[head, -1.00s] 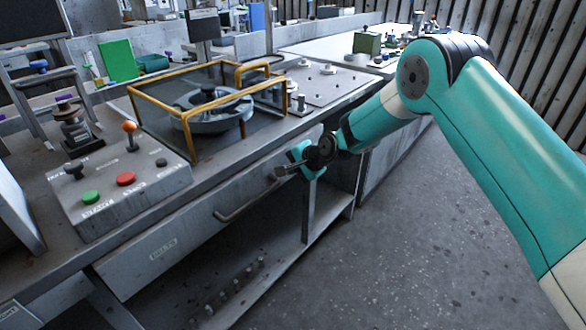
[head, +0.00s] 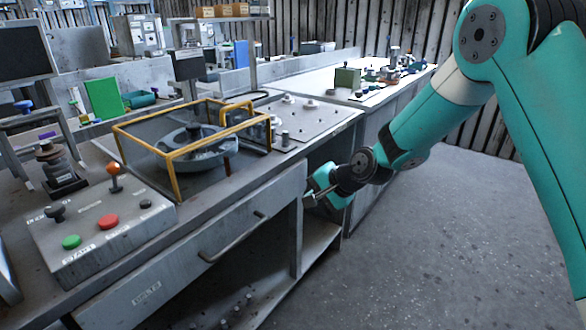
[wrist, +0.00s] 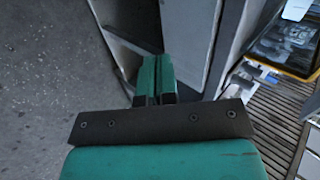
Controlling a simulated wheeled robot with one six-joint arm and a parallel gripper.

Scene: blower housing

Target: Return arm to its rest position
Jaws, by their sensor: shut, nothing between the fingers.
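My arm, teal and white, reaches in from the right of the head view. My gripper (head: 314,200) hangs in front of the workbench, beside the right end of the drawer front. In the wrist view my gripper (wrist: 156,82) shows two teal fingers closed together, with nothing between them. The fingers point toward the grey bench side and the open shelf space under it. I cannot tell from the head view exactly how far the fingertips are from the bench.
On the bench stand a yellow-framed guard (head: 180,160) around a round metal housing (head: 190,152), and a control box (head: 100,230) with green and red buttons. The drawer (head: 150,290) looks closed. The floor (head: 430,250) to the right is clear.

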